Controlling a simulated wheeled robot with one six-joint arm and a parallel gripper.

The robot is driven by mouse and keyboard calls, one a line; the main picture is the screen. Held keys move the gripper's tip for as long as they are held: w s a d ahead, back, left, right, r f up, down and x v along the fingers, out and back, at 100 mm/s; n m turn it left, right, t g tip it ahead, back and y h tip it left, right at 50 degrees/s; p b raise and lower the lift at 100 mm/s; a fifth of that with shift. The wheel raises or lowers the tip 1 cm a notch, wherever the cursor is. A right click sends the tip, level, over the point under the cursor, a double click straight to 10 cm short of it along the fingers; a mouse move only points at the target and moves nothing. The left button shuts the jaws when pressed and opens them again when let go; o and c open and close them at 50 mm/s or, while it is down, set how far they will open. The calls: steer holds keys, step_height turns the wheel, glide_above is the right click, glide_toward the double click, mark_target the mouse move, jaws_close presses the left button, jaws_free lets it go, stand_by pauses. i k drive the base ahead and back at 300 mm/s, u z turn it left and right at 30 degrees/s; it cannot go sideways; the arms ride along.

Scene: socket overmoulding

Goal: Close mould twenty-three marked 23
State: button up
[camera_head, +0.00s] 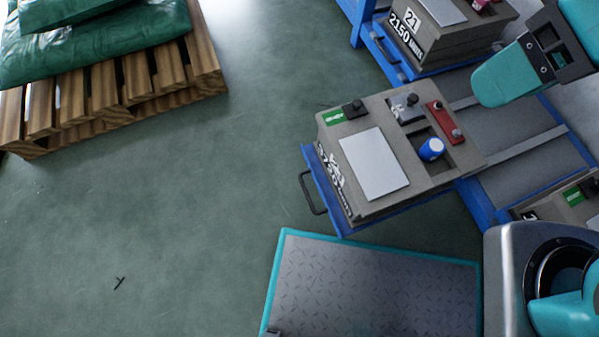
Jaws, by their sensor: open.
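A grey-brown block-shaped mould (400,155) sits in the middle right on a blue pull-out tray (325,190) with a dark handle (312,193). The white marking on its front face is oblique; it looks like 23 but I cannot read it surely. Its top carries a pale flat plate (374,162), a green label (334,117), a black knob (354,108), a grey fitting (407,108), a red part (446,121) and a blue cylinder with a white end (432,149) at a dark recess. Teal links of my arm show at the right; I make out no fingertips.
A mould marked 21 (440,40) stands at the top right. Another mould (565,208) is partly hidden at the right edge. A teal-edged treadplate platform (375,290) lies below. A wooden pallet (110,95) with green sacks (95,40) is top left. Floor between is mostly clear.

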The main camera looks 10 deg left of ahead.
mark_target(367, 170)
steer(key=z, duration=0.05)
steer(key=k, duration=0.7)
steer(key=u, duration=0.5)
